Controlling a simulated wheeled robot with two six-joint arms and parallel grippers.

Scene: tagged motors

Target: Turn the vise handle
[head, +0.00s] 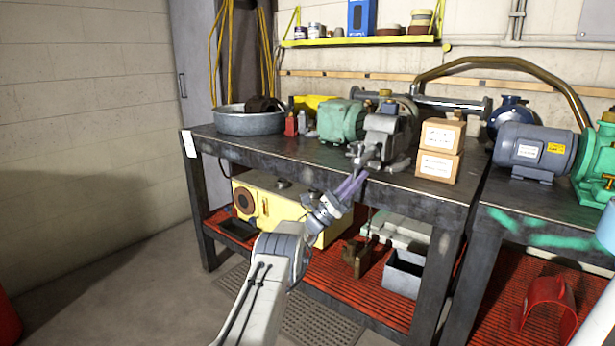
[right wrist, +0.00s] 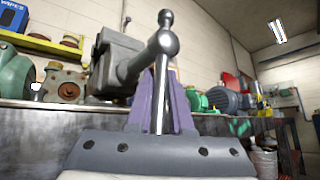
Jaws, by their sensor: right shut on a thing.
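The grey metal vise (head: 388,132) is fixed at the front edge of the dark workbench (head: 265,147). In the right wrist view the vise body (right wrist: 115,62) is at the upper left, with its screw reaching toward the camera. The vise handle (right wrist: 160,108) is a shiny bar with a ball end at the top, standing near upright in this view. My right gripper (head: 350,185) has purple fingers and reaches up from below to the front of the vise. Its fingers (right wrist: 162,85) are shut around the lower part of the handle. My left gripper is not in view.
Two stacked cardboard boxes (head: 438,150) stand right of the vise. A green motor (head: 342,120) and a metal basin (head: 248,121) are to its left. A blue-grey motor (head: 536,148) sits on the bench at right. The lower shelf holds a yellow machine (head: 278,208) and a grey bin (head: 402,273).

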